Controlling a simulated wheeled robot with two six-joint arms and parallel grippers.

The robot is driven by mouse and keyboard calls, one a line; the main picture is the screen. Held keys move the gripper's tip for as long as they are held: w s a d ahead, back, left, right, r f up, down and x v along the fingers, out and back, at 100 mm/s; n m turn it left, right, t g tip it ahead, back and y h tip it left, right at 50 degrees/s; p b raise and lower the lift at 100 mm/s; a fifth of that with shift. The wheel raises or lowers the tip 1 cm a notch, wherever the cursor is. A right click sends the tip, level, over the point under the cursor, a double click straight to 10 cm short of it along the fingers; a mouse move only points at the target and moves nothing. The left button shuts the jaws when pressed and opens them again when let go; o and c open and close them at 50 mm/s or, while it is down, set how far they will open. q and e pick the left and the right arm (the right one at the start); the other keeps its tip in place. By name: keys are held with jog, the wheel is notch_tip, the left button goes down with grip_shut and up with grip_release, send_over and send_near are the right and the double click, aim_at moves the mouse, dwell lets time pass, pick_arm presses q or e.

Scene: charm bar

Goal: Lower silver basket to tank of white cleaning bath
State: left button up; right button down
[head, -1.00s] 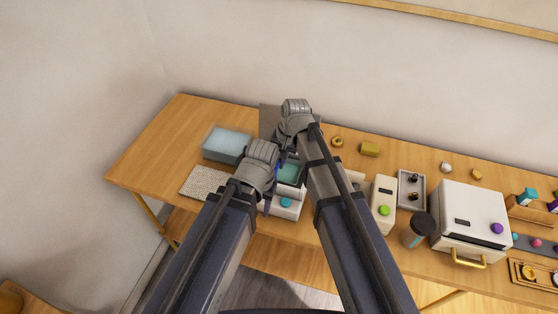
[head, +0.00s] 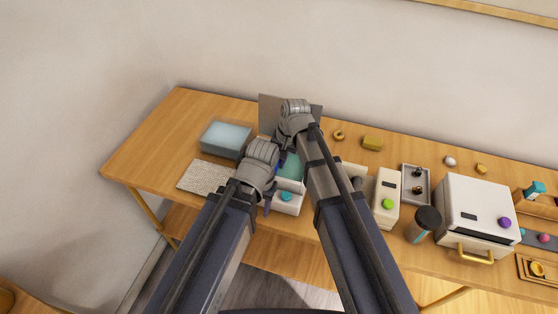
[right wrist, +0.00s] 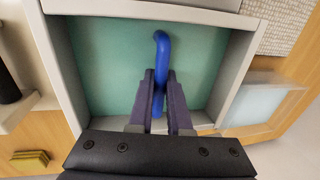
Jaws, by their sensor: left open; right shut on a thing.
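The white cleaning bath (head: 284,204) stands at the table's front, with a teal tank (head: 292,166) that also fills much of the right wrist view (right wrist: 105,70). My right gripper (right wrist: 160,75) is shut on a blue bent rod (right wrist: 161,45) above the tank. I cannot make out the silver basket's body. In the head view my right gripper's fingers are hidden by its arm, and a bit of blue (head: 278,167) shows beside the wrists. My left gripper (head: 267,205) is open and empty at the bath's left front side.
A grey upright panel (head: 268,110) stands behind the bath. To the left are a pale blue block (head: 226,138) and a woven mat (head: 207,177). To the right are a white box with a green knob (head: 386,196), a dark-lidded cup (head: 425,222) and a white oven-like box (head: 480,205).

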pick_arm(q)
jog(key=shift+f, duration=0.2)
pick_arm(e)
jog(key=shift+f, duration=0.2)
dwell(0.3)
jog(key=c, duration=0.8)
grip_release()
pick_arm(q)
jog(key=shift+r, duration=0.15)
pick_arm(e)
jog(key=shift+r, duration=0.15)
pick_arm(q)
notch_tip(320, 180, up, 8)
jog(key=p, duration=0.7)
jog(key=shift+f, duration=0.25)
pick_arm(e)
jog(key=v, duration=0.7)
jog(key=shift+d+r, duration=0.1)
jog(key=shift+r, duration=0.2)
